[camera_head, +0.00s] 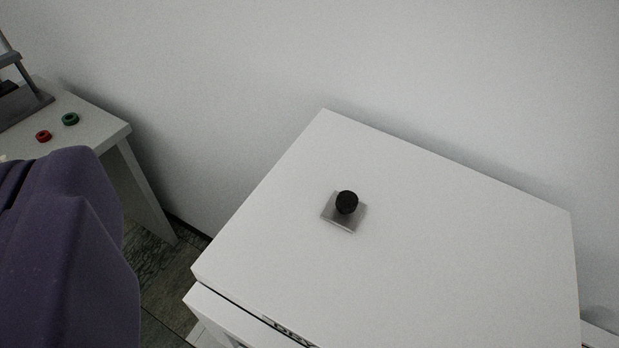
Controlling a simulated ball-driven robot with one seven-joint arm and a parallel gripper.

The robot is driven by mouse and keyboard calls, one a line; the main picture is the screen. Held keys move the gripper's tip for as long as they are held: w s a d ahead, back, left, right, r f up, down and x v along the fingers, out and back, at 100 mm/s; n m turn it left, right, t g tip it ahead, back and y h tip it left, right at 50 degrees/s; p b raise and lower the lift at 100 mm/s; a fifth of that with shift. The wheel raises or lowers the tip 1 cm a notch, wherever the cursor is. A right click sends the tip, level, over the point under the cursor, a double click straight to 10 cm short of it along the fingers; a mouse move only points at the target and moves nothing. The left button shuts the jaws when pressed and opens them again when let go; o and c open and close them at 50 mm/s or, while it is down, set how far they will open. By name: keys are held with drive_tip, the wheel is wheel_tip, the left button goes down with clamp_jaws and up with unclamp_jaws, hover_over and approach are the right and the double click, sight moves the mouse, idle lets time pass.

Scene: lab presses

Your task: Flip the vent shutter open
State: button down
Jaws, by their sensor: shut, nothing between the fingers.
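A small grey square plate (341,218) lies on the top of a white cabinet (450,260). A round black knob (347,202) stands on the plate. I cannot tell whether this plate is the vent shutter, and nothing else in view is plainly a shutter. My gripper is not in view.
A purple, cloth-like object (70,240) fills the lower left. Behind it, a light table (105,130) holds a red ring (43,136), a green ring (70,119) and part of a grey device (20,100). A pale wall stands behind the cabinet. The rest of the cabinet top is bare.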

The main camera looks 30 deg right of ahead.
drive_tip(key=w+d+f+m+g+h+p, duration=0.1)
drive_tip(key=w+f+g+p, duration=0.15)
drive_tip(key=w+p, duration=0.45)
drive_tip(key=w+d+f+m+g+h+p, duration=0.1)
drive_tip(key=w+f+m+g+p, duration=0.2)
drive_tip(key=p, duration=0.5)
drive_tip(key=w+d+f+m+g+h+p, duration=0.1)
drive_tip(key=f+g+p, duration=0.3)
drive_tip(key=p, duration=0.5)
drive_tip(key=w+d+f+m+g+h+p, duration=0.1)
drive_tip(key=w+d+f+g+h+p, duration=0.1)
drive_tip(key=p, duration=0.7)
wheel_tip(320, 180, down, 3)
drive_tip(key=shift+w+d+f+g+h+p, duration=0.15)
drive_tip(key=shift+w+d+g+h+p, duration=0.25)
drive_tip(key=shift+d+g+h, duration=0.55)
drive_tip(key=shift+a, duration=0.1)
